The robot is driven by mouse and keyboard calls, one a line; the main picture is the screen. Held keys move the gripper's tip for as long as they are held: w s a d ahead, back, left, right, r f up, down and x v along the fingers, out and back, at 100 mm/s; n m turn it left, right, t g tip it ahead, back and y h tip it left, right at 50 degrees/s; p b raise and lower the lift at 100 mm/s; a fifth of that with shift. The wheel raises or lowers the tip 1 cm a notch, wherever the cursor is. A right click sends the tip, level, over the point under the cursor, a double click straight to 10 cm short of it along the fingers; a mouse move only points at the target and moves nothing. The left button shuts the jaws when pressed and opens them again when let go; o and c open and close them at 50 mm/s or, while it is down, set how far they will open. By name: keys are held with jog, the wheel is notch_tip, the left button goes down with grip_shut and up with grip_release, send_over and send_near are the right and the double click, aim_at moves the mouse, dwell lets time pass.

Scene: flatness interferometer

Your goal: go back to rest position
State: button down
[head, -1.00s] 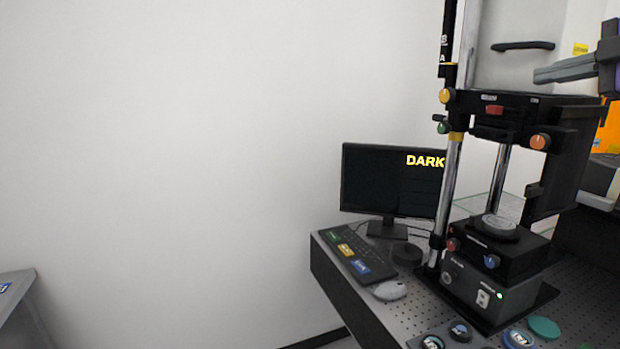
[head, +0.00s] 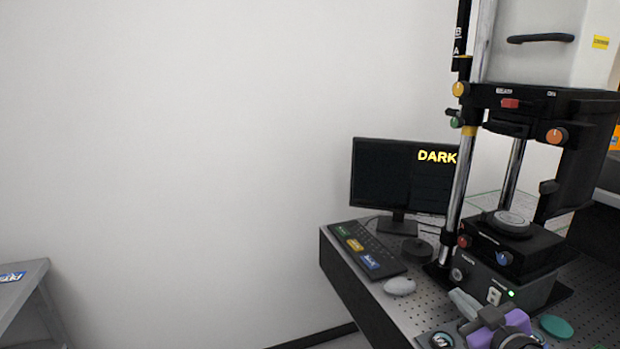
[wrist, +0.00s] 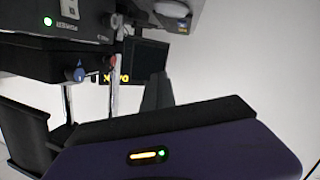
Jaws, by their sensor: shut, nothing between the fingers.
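My gripper (head: 460,299) is low at the bottom right of the head view, its grey fingers together and empty above the perforated optical table (head: 385,310). Its purple body is just behind the fingers. In the wrist view the dark finger (wrist: 157,92) stands up in the middle over the purple housing (wrist: 200,155). The interferometer (head: 520,250), a black stage and base on tall chrome posts, stands just behind the gripper in the head view. A grey round part (head: 507,223) sits on its stage. Whether the gripper touches anything is unclear.
A monitor (head: 385,180) reading DARK, a keyboard (head: 365,245), a white mouse (head: 399,286) and a black puck (head: 417,250) are on the table's left. Round labelled pieces (head: 443,341) and a green disc (head: 556,327) lie near the front. A grey surface (head: 22,272) is far left.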

jog(key=s+a+f+m+h, duration=0.1)
jog(key=s+a+f+m, duration=0.15)
jog(key=s+f, duration=0.4)
jog(key=s+a+f+m+h, duration=0.1)
jog(key=s+a+f, duration=0.25)
jog(key=s, duration=0.65)
jog(key=s+a+f+m+h, duration=0.1)
jog(key=s+a+f+m, duration=0.15)
jog(key=s+f, duration=0.5)
jog(key=s+a+r, duration=0.1)
jog(key=s+r, duration=0.2)
jog(key=s, duration=0.5)
jog(key=s+a+r, duration=0.1)
jog(key=s+r, duration=0.2)
jog(key=s, duration=0.5)
jog(key=s+a+r+g+y, duration=0.1)
jog(key=s+r, duration=0.3)
jog(key=s, duration=0.5)
jog(key=shift+b, duration=0.45)
jog(key=shift+r, duration=0.1)
